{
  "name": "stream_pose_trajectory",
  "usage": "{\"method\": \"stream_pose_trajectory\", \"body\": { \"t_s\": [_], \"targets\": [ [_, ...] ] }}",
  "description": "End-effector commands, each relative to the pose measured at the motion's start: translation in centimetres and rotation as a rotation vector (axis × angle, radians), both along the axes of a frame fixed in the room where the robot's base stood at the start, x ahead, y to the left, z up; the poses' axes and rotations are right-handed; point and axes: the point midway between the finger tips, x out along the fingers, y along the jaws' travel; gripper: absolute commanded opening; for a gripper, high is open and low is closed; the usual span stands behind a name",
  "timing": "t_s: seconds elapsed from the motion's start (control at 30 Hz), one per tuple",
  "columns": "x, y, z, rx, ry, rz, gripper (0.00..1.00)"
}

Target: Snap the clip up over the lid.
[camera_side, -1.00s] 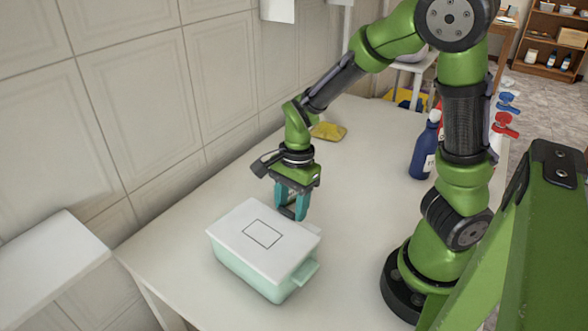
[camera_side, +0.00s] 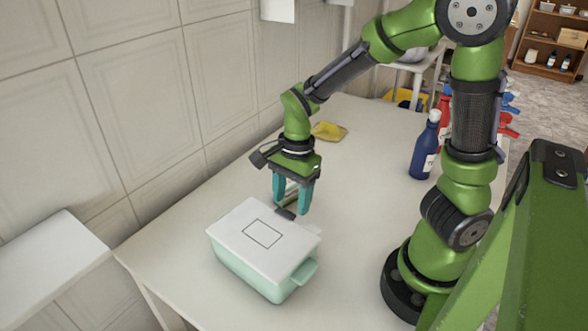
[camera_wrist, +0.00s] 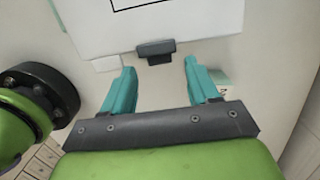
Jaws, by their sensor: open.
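A mint-green box (camera_side: 245,272) with a white lid (camera_side: 240,225) stands on the table. The lid lies flat on it and carries a dark square outline. The dark clip (camera_side: 286,213) is at the lid's far edge; it also shows in the wrist view (camera_wrist: 155,50), where its upper part overlaps the lid's edge. I cannot tell whether it grips the lid. My gripper (camera_side: 289,205) points down just behind that edge. In the wrist view its teal fingers (camera_wrist: 160,68) are apart, either side of the clip's line, with nothing held between them.
A mint handle (camera_side: 305,272) juts from the box's right end. A yellow cloth (camera_side: 328,131) lies farther back, and a blue bottle (camera_side: 425,148) stands to the right. A tiled wall (camera_side: 150,110) runs along the left. The table (camera_side: 350,190) is clear between box and bottle.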

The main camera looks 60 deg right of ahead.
Motion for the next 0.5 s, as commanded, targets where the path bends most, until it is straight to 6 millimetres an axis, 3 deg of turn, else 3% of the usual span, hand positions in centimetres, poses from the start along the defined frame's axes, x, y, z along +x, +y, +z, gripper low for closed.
{"method": "stream_pose_trajectory", "body": {
  "t_s": [0.5],
  "targets": [
    [0.0,-1.5,11.7,-0.001,-0.007,-0.003,0.60]
  ]
}}
